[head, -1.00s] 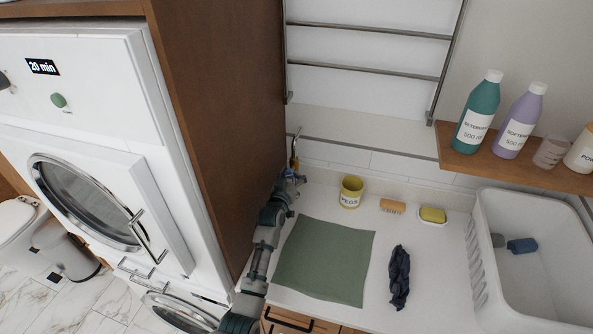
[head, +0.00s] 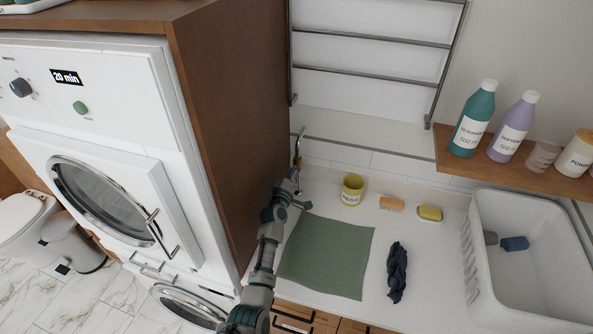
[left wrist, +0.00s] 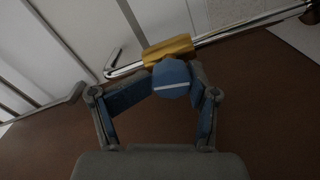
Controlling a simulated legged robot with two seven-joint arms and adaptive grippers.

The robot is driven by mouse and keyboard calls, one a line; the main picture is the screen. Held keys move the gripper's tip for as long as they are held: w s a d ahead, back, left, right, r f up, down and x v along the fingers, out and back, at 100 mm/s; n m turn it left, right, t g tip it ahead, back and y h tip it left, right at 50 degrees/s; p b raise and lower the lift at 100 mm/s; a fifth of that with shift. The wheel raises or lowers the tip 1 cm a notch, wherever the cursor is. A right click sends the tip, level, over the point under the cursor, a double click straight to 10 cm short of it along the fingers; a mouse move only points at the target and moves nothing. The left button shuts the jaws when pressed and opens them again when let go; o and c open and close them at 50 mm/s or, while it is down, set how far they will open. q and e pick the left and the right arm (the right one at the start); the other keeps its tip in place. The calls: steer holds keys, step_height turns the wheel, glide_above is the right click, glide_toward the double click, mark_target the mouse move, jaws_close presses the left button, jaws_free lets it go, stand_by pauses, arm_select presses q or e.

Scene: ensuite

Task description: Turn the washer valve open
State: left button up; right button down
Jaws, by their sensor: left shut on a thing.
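The washer valve has a brass body (left wrist: 169,52) on a chrome pipe (left wrist: 235,34) in the left wrist view. Its round blue knob (left wrist: 172,78) carries a white line that lies nearly level in that view. My left gripper (left wrist: 174,88) is shut on the blue knob, with a blue-padded finger on each side. In the head view the brass body (head: 297,162) is a small spot beside the wooden cabinet side, and my left gripper (head: 291,180) covers the knob. My right gripper is not in view.
A tall wooden cabinet panel (head: 236,120) stands close left of my arm, with the white machine (head: 110,100) beyond it. On the counter are a green cloth (head: 325,258), a yellow cup (head: 352,189), a dark cloth (head: 396,272) and a white basket (head: 530,285).

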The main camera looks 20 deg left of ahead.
arm_select(q)
steer(key=shift+s+a+f+n, duration=0.1)
steer(key=shift+a+f+n, duration=0.1)
steer(key=shift+f+n, duration=0.75)
steer(key=shift+r+n, duration=0.15)
steer(key=shift+n, duration=0.1)
steer(key=shift+d, duration=0.1)
steer(key=o, duration=0.7)
steer(key=shift+o, duration=0.2)
steer(key=shift+w, duration=0.3)
steer(key=shift+w+p, duration=0.25)
steer(key=shift+p, duration=0.05)
steer(key=shift+s+r, duration=0.1)
steer(key=shift+r, duration=0.05)
